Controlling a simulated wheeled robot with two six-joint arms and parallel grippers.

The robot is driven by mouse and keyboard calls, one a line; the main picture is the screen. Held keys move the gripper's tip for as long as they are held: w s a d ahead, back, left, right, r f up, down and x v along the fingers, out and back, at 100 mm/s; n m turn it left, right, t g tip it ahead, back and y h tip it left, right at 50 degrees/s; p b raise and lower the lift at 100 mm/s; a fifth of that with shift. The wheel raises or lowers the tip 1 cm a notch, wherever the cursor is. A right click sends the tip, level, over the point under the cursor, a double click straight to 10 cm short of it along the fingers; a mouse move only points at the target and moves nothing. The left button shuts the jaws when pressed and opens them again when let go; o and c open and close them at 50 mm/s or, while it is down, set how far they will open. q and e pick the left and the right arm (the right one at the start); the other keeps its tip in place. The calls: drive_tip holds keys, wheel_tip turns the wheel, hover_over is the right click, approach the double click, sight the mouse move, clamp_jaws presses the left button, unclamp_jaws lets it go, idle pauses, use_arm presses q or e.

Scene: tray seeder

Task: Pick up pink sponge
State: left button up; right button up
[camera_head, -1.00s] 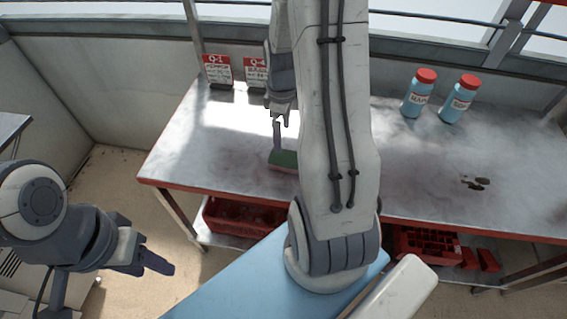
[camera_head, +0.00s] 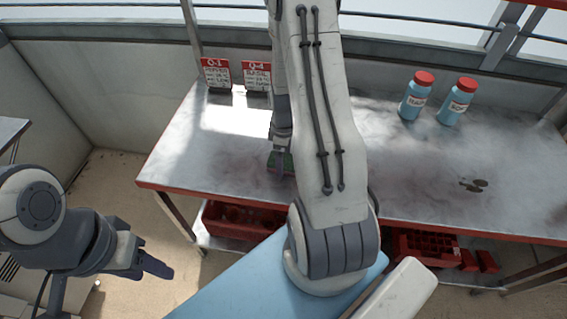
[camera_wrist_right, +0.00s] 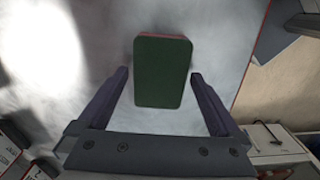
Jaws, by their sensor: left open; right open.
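The sponge (camera_wrist_right: 163,72) shows a dark green top face and a thin pink-red edge in the right wrist view. It lies flat on the grey metal table (camera_wrist_right: 215,35). My right gripper (camera_wrist_right: 160,76) is open, its two fingers on either side of the sponge in that view, with a gap on each side. How high the fingertips are above the table I cannot tell. In the head view the sponge (camera_head: 289,161) is mostly hidden by my right gripper (camera_head: 281,162) and arm. My left gripper (camera_head: 158,266) is open and empty, left of the table and away from the sponge.
Two blue bottles with red caps (camera_head: 416,96) (camera_head: 457,101) stand at the table's back right. Two red and white sign cards (camera_head: 216,75) (camera_head: 257,77) stand at the back left. Red crates (camera_head: 235,219) sit below. The table around the sponge is clear.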

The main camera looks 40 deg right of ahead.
drive_tip(key=c, duration=1.2)
drive_tip(key=shift+o, duration=0.2)
drive_tip(key=shift+r, duration=0.1)
drive_tip(key=shift+r, duration=0.35)
drive_tip(key=r, duration=0.3)
drive_tip(key=shift+s+d+r, duration=0.2)
drive_tip(key=shift+d+r, duration=0.05)
drive_tip(key=shift+r, duration=0.15)
drive_tip(key=s+d+r, duration=0.6)
drive_tip(key=s+d, duration=0.1)
drive_tip(key=s, duration=0.1)
drive_tip(key=shift+s+r+b, duration=0.2)
drive_tip(key=shift+s+b, duration=0.15)
drive_tip(key=shift+b, duration=0.1)
